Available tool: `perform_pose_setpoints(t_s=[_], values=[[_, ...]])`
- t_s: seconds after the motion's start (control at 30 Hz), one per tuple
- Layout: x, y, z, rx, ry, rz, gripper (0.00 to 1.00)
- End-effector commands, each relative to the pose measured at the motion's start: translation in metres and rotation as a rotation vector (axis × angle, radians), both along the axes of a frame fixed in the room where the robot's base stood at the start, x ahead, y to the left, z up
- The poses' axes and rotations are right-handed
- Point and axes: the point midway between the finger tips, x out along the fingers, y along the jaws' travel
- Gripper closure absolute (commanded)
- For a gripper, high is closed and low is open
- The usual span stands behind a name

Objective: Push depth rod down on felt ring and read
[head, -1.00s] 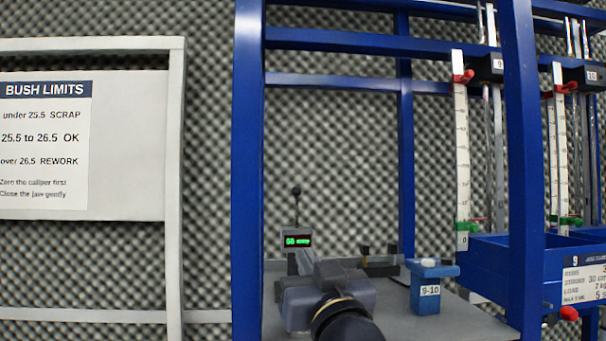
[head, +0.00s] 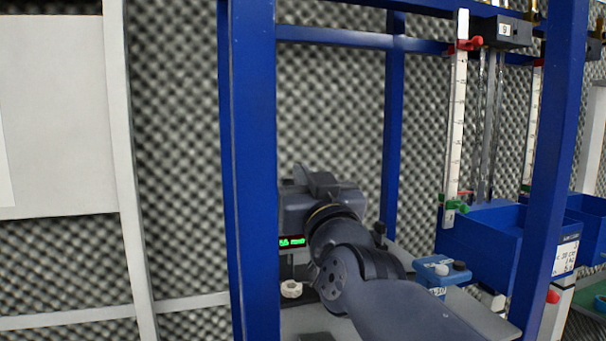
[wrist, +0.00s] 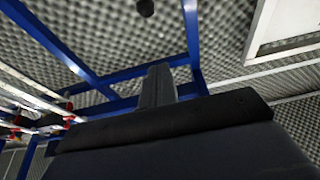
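A gauge with a small green-lit display (head: 291,242) stands on the bench inside the blue frame; its digits are too small to read surely. A whitish ring (head: 291,289), perhaps the felt ring, is below the display. My gripper (head: 318,190) is raised just above the display, and its body hides the rod and knob there. Whether the fingers are apart or together does not show.
Blue frame posts (head: 252,170) stand close left and right of my arm. A blue block (head: 440,272) with knobs sits right of my arm on the grey bench. Blue bins (head: 480,232) and white scales (head: 456,120) are farther right. A white board (head: 50,120) is left.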

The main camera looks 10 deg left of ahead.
Motion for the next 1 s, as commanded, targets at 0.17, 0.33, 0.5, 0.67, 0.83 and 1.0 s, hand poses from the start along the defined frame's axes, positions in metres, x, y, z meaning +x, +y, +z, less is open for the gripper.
perform_pose_setpoints(t_s=[0.17, 0.33, 0.5, 0.67, 0.83, 1.0], values=[[0.027, 0.017, 0.013, -0.002, 0.001, 0.000, 1.00], [0.051, 0.031, 0.023, -0.001, 0.002, 0.000, 1.00], [0.063, 0.039, 0.011, -0.004, 0.003, -0.002, 1.00], [0.062, 0.038, -0.007, -0.001, 0.003, -0.001, 1.00], [0.062, 0.038, -0.014, -0.001, 0.000, 0.000, 1.00], [0.062, 0.038, -0.015, 0.000, 0.000, 0.000, 1.00]])
